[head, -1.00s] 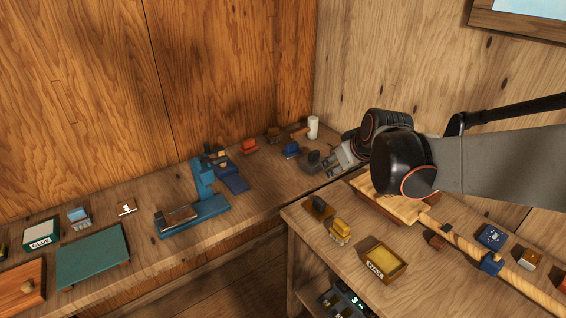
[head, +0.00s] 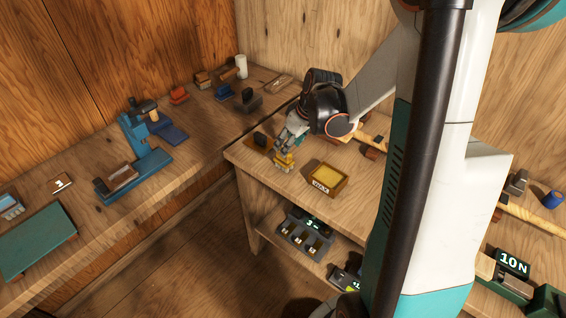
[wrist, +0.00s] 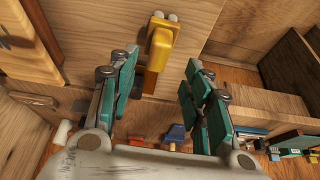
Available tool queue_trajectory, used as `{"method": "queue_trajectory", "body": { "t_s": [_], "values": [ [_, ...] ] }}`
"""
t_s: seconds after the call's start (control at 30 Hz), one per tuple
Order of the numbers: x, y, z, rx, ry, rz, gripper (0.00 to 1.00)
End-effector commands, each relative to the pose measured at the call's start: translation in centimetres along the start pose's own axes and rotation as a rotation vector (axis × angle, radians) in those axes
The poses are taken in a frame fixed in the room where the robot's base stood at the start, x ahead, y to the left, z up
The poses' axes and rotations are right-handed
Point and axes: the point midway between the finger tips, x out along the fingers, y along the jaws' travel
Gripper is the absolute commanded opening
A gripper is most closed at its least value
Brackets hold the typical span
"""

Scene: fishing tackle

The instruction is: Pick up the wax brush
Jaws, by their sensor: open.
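The wax brush, a yellow brush with pale bristle tufts (head: 284,160), lies on the right-hand bench just left of the wax box. My gripper (head: 287,146) is over it, pointing down, with the fingers close to the brush's upper end. In the wrist view the yellow brush (wrist: 160,46) shows between and beyond the fingertips of my open gripper (wrist: 163,68), with a gap on each side. Its pale tufts point to the top of that view. I cannot tell how high the fingers are above the bench top.
The wax box (head: 327,181) stands right of the brush. A dark-knobbed block (head: 259,141) sits close on the left. A shelf below holds a grey device (head: 305,235). The left bench carries a blue vise (head: 140,150), a green board (head: 38,240) and small blocks.

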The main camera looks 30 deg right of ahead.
Motion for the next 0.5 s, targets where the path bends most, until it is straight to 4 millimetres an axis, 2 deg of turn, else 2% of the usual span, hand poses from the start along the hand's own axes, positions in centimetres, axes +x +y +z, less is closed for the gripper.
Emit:
{"method": "queue_trajectory", "body": {
  "t_s": [0.27,0.5],
  "values": [
    [1.7,0.1,0.0,0.001,0.000,0.001,0.45],
    [5.1,0.3,0.1,-0.001,0.000,0.000,0.45]
  ]
}}
